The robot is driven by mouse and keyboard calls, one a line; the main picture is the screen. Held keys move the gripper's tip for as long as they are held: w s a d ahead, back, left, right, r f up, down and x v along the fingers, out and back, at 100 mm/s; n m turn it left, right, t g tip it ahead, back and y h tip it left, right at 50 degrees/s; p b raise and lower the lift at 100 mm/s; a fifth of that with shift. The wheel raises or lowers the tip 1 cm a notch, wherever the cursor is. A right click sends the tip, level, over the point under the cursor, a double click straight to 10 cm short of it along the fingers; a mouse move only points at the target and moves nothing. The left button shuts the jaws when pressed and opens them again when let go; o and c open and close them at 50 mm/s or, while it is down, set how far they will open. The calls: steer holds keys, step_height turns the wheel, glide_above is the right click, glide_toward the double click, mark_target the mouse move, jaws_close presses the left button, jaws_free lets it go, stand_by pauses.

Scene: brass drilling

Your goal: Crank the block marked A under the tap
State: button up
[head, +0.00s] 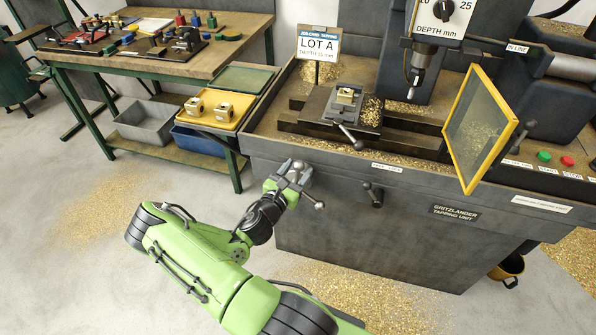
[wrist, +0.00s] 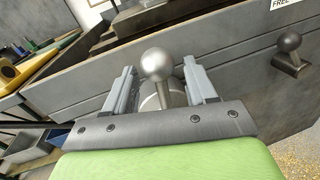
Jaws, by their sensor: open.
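A brass block (head: 346,96) sits in a vise (head: 352,108) on the machine bed, to the left of the tap (head: 415,82). Any letter on the block is too small to read. My gripper (head: 293,174) is open at the front face of the machine, at a crank with ball ends. One crank ball (head: 319,205) shows below right of the fingers. In the wrist view a ball knob (wrist: 157,63) on a short stem stands between the two spread fingers of my gripper (wrist: 160,75), with no clear contact. The crank hub is partly hidden behind the gripper.
A lever (head: 374,194) with a ball end sits right of the crank. A yellow-framed guard (head: 482,126) stands at the front right. A yellow tray (head: 213,122) holds two brass blocks beside a green tray (head: 243,78). A sign (head: 318,45) reads LOT A. Shavings litter the floor.

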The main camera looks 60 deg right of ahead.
steer(key=shift+d, duration=0.5)
jaws_close()
steer(key=shift+s+m, duration=0.2)
steer(key=shift+m, duration=0.1)
